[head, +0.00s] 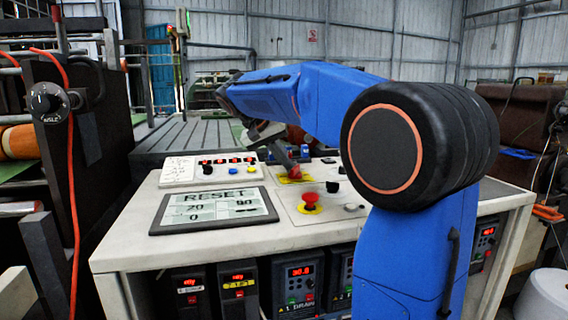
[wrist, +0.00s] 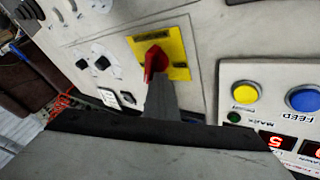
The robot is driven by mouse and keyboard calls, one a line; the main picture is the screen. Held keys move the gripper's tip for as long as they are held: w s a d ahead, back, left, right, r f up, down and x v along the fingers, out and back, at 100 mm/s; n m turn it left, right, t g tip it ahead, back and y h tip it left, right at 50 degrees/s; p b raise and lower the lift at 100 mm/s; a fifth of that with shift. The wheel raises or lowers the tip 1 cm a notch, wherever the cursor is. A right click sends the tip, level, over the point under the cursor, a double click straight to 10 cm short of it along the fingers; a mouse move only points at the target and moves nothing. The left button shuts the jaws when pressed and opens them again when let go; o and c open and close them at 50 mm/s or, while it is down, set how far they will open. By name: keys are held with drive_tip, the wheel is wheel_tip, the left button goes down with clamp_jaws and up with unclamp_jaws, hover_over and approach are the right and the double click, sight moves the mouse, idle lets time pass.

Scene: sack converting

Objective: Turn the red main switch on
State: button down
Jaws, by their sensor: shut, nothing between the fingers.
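The red main switch (wrist: 155,58) is a rotary knob on a yellow square plate (wrist: 178,46), set in the pale panel. In the head view the switch (head: 295,171) is partly hidden by my gripper. My gripper (wrist: 160,84) is shut and empty. Its grey fingers reach up to the lower side of the red knob in the wrist view and overlap it there; I cannot tell whether they touch. In the head view my gripper (head: 284,160) points down at the switch from the upper left. The knob's exact setting is hard to read.
A red mushroom button (head: 311,199) sits nearer the front of the console. A RESET display (head: 214,207) and a white button panel (head: 207,169) lie to the left. Yellow (wrist: 245,92) and blue (wrist: 304,98) buttons are right of the switch in the wrist view.

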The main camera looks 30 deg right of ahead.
drive_tip(key=shift+d+m+g, duration=0.25)
drive_tip(key=shift+m+g, duration=0.35)
drive_tip(key=shift+m, duration=0.2)
drive_tip(key=shift+w+d, duration=0.1)
drive_tip(key=shift+d, duration=0.4)
drive_tip(key=shift+a, duration=0.3)
drive_tip(key=shift+s+a+n+t, duration=0.15)
drive_tip(key=shift+s+n+t, duration=0.15)
drive_tip(key=shift+n+t, duration=0.35)
drive_tip(key=shift+a+n, duration=0.35)
drive_tip(key=shift+n, duration=0.2)
drive_tip(key=shift+t, duration=0.25)
drive_tip(key=a, duration=0.1)
drive_tip(key=w+a, duration=0.2)
drive_tip(key=a, duration=0.1)
drive_tip(key=w+v, duration=0.1)
drive_tip(key=v, duration=0.9)
drive_tip(key=shift+s, duration=0.4)
